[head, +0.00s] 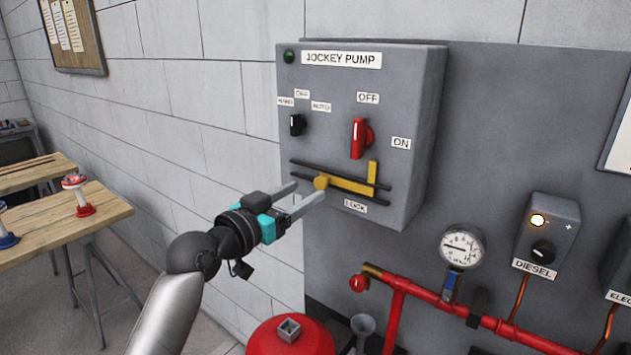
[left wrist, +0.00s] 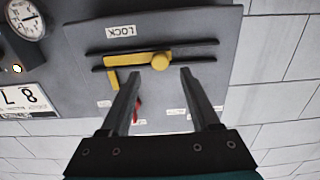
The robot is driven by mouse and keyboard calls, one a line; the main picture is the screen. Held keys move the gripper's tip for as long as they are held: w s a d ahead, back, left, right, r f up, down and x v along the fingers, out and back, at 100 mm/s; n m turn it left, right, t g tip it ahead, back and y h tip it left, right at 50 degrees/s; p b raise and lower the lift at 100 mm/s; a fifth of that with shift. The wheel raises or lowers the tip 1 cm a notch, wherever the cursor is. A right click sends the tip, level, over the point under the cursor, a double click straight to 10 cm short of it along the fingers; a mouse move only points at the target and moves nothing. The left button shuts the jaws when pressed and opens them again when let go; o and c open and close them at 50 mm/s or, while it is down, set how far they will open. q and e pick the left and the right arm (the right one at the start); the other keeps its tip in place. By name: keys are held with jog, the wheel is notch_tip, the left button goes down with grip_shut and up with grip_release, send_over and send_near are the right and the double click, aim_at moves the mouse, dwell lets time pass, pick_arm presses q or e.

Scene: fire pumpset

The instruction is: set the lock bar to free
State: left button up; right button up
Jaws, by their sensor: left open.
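The yellow lock bar (head: 350,184) sits between two dark rails on the lower front of the grey jockey pump box (head: 415,100). Its round knob (head: 321,182) is at the left end, and an upright yellow tab (head: 372,172) rises at its right end, below the red switch (head: 360,138). The LOCK label is beneath it. My left gripper (head: 310,193) is open, its fingertips close to the knob. In the left wrist view the picture is upside down; the knob (left wrist: 160,62) lies ahead of and between the open fingertips (left wrist: 160,72). Contact cannot be told. My right gripper is not in view.
A small black selector (head: 297,124) is on the box above the bar. Red pipework (head: 440,306), a pressure gauge (head: 462,247) and a diesel box (head: 548,235) are at the lower right. A wooden table (head: 75,222) stands left. Space left of the box is clear.

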aim_at(318, 183)
pick_arm(q)
jog(key=shift+p+x, duration=0.3)
jog(key=shift+x, duration=2.15)
grip_shut()
